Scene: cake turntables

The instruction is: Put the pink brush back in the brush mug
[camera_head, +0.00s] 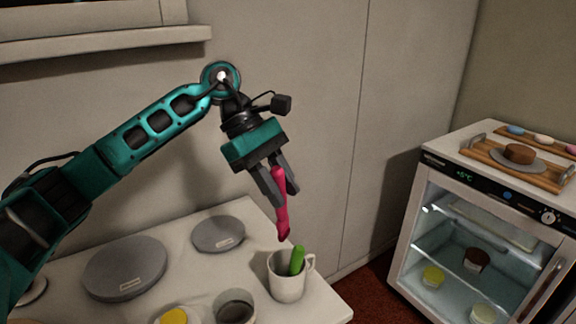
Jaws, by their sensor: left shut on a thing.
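My left gripper (279,184) is shut on the pink brush (282,215). It holds the brush nearly upright, tilted slightly, in the air above the white brush mug (288,286). The brush's lower end seems to be just above the mug's mouth and apart from it. A green brush (297,260) stands in the mug, leaning to the right. The mug stands near the right corner of the white table, with its handle on the right. My right gripper is not in view.
Two grey turntables, a large one (125,268) and a small one (218,234), lie on the table (190,278). A dark-filled cup (235,308) and a yellow-topped item (173,316) are at the front. A glass-front fridge (447,235) stands at right, bearing a wooden tray (481,146).

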